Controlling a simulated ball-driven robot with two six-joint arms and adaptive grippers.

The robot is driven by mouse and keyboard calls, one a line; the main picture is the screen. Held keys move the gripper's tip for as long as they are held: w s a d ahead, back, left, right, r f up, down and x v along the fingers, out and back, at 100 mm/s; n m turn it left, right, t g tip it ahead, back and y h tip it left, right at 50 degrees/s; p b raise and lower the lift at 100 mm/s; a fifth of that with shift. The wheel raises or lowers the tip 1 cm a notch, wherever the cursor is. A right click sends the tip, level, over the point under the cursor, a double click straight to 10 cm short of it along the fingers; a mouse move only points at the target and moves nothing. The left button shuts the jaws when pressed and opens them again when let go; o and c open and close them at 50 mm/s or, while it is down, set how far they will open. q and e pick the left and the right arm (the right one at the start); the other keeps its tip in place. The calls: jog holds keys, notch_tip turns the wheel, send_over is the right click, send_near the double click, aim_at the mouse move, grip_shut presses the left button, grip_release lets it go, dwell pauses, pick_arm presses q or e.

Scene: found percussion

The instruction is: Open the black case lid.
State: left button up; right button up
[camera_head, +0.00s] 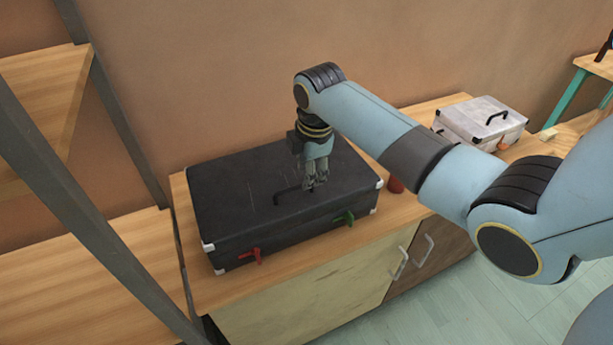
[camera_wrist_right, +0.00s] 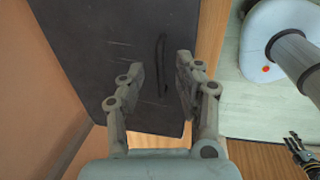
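The black case (camera_head: 240,200) lies flat on the wooden cabinet top with its lid shut. A black handle (camera_head: 287,195) sits on the lid. A red latch (camera_head: 251,255) and a green latch (camera_head: 345,219) are on its front side; whether they are undone I cannot tell. My right gripper (camera_head: 316,183) points down over the lid beside the handle. In the right wrist view its fingers (camera_wrist_right: 162,78) are spread, with the handle (camera_wrist_right: 162,60) showing between them; contact is not clear. My left gripper (camera_wrist_right: 299,148) shows only small and dark in the wrist view's lower right.
A small red object (camera_head: 396,185) stands right of the black case. A silver case (camera_head: 480,120) lies farther right on the cabinet. A dark metal shelf post (camera_head: 70,190) rises at the left. The wall (camera_head: 220,80) is close behind the case.

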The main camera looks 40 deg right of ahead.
jog(key=shift+w+f, duration=0.2)
jog(key=shift+f, duration=0.55)
jog(key=shift+w+f, duration=0.15)
jog(key=shift+f, duration=0.6)
grip_shut()
